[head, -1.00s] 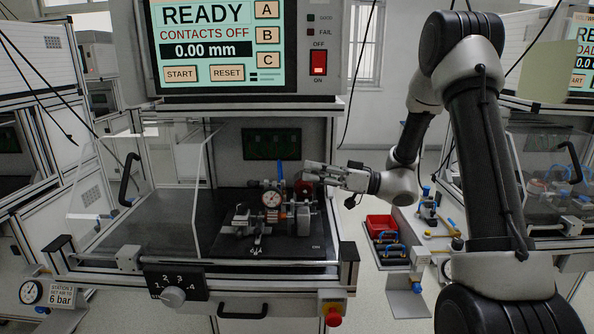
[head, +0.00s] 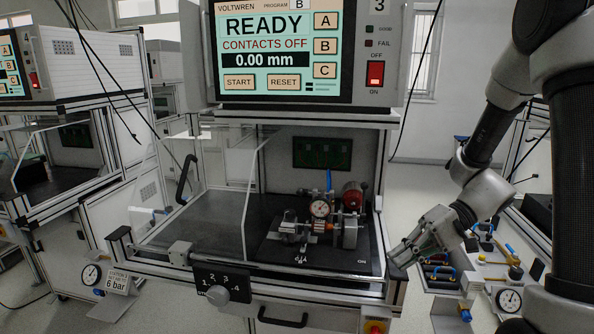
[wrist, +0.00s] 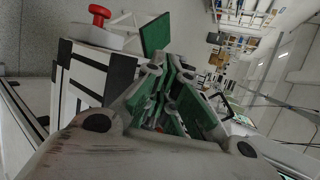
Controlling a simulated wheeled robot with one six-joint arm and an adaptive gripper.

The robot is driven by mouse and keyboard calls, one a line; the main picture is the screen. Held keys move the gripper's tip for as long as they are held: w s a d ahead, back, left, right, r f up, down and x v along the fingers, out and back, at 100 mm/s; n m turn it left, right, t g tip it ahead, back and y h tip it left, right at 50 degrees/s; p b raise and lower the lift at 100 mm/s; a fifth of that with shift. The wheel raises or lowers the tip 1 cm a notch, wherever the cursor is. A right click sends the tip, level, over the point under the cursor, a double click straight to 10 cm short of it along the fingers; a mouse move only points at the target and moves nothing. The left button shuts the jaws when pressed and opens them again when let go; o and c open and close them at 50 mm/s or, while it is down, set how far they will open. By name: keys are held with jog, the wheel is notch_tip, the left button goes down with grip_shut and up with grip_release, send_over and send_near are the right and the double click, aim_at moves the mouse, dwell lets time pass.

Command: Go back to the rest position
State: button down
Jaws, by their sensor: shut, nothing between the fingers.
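My gripper (head: 404,256) is at the right of the head view, in front of the right corner post of the test station. It points down and to the left, and its fingers are together with nothing between them. In the wrist view the closed fingers (wrist: 172,100) fill the middle, with green pads. My arm rises along the right edge of the head view.
The test station's screen (head: 268,48) reads READY, CONTACTS OFF. A fixture with a dial gauge (head: 320,208) stands on the dark station bed. A clear guard panel (head: 250,190) stands left of it. A bench with tools (head: 490,262) is at the right, behind my gripper.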

jog(key=s+d+r+t+h, duration=0.6)
jog(key=s+d+r+h, duration=0.5)
jog(key=d+r, duration=0.2)
jog(key=shift+s+d+r+t, duration=0.15)
jog(key=shift+s+r+t, duration=0.2)
jog(key=shift+r, duration=0.25)
